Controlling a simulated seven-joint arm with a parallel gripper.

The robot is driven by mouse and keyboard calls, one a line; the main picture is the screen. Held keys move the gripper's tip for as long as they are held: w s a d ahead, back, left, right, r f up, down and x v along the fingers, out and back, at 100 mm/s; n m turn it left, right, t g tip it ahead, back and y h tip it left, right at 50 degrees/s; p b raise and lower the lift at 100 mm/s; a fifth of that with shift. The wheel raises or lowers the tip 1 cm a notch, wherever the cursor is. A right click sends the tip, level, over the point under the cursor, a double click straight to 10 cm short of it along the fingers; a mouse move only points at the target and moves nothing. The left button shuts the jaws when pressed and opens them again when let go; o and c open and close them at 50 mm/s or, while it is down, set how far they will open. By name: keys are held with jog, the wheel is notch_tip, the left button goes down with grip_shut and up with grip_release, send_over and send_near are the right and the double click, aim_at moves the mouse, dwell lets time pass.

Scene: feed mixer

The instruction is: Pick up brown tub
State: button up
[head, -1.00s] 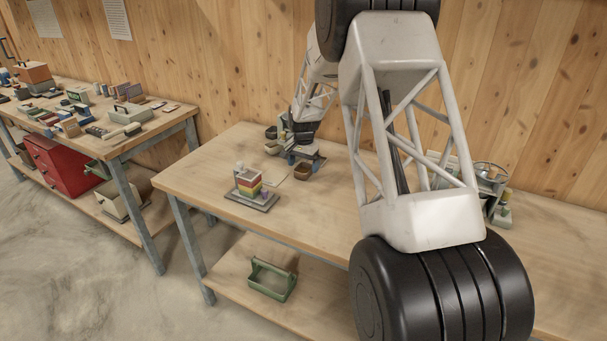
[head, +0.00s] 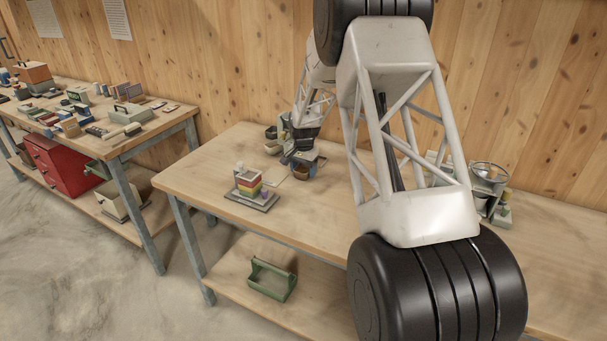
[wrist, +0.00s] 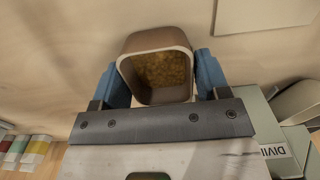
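The brown tub (wrist: 154,42) is an open, rounded-square container with a pale rim and yellow-brown bits inside. It is in the wrist view between the two blue fingers of my gripper (wrist: 163,78), one on each side. The fingers are spread around it; whether either one touches it is hard to tell. In the head view the tub (head: 301,173) is on the far part of the workbench, partly hidden by my gripper (head: 301,161).
A metal device with a bowl (head: 490,178) is at the right. Bare wood lies in front of the tub.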

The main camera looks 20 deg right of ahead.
jog(key=c, duration=0.5)
jog(key=shift+c, duration=0.2)
jog(key=shift+r, duration=0.15)
jog(key=shift+r, duration=0.55)
jog(key=shift+s+r, duration=0.2)
jog(key=shift+r, duration=0.4)
jog(key=shift+s+r, duration=0.2)
jog(key=shift+r, duration=0.35)
jog(key=s, duration=0.5)
jog(key=s+a+r, duration=0.1)
jog(key=s, duration=0.4)
jog(key=s+a, duration=0.1)
jog(key=s, duration=0.4)
jog(key=shift+r, duration=0.15)
